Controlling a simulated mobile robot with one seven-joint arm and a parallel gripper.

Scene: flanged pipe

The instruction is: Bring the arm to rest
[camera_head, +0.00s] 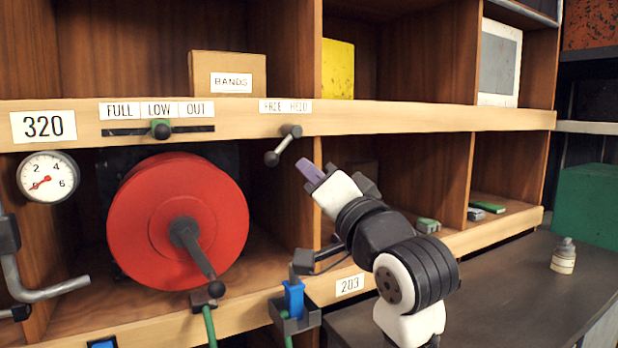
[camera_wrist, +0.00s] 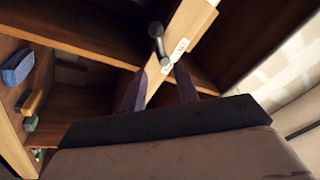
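My arm reaches in from the lower right in the head view, with my gripper (camera_head: 305,168) in front of the shelf. Its purple fingers point up and left toward the small lever (camera_head: 283,145) under the FREE/HELD label (camera_head: 285,106). In the wrist view my gripper (camera_wrist: 160,73) shows two purple fingers standing apart, with nothing seen between them. The lever (camera_wrist: 157,42) shows beyond the fingertips there. It looks apart from the fingers in both views.
A red reel (camera_head: 140,215) with a crank stands in the left bay, beside a gauge (camera_head: 47,178). A slider (camera_head: 160,129) sits under FULL/LOW/OUT. A blue clip (camera_head: 293,300) is near my arm. A bottle (camera_head: 563,256) stands on the dark counter (camera_head: 500,290), otherwise mostly clear.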

